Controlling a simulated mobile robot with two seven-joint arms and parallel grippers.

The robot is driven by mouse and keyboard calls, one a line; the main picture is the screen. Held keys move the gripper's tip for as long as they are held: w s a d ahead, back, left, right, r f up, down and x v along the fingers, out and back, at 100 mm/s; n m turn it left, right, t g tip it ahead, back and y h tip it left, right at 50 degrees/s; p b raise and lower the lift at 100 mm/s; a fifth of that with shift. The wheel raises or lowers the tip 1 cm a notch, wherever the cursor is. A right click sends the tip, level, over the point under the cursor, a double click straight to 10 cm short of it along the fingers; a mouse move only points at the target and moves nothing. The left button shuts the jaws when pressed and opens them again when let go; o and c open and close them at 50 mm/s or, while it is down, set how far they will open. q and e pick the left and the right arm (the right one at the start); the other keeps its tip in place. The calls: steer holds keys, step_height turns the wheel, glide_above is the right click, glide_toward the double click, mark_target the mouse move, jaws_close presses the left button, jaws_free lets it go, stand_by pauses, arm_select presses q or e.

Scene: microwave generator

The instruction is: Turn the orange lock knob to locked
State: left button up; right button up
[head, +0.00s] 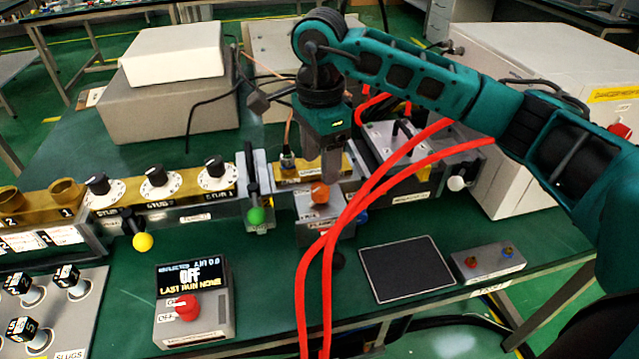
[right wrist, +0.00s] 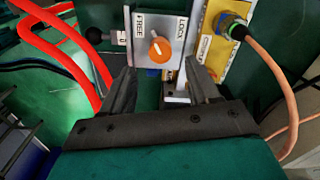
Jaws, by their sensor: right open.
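The orange lock knob (head: 320,193) sits on a grey plate below the brass waveguide in the head view. In the right wrist view the knob (right wrist: 160,49) is between a FREE label (right wrist: 140,25) on the left and a LOCK label (right wrist: 182,28) on the right. A small pale mark shows on its face, but I cannot tell clearly which label it points to. My right gripper (head: 331,172) is above the knob in the head view. In the wrist view its two fingers (right wrist: 160,78) are spread, with the knob beyond their tips, apart from them. My left gripper is out of view.
Red hoses (head: 384,187) hang just right of the knob. A green-knobbed lever (head: 255,215) stands to its left. An orange cable (right wrist: 280,75) runs right of the gripper in the wrist view. A control box (head: 195,305) reading OFF and a dark pad (head: 407,268) are nearer.

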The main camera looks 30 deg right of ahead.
mark_target(320, 188)
step_height(320, 188, down, 6)
steer(key=shift+f, duration=0.15)
stand_by(0.3)
steer(key=c, duration=1)
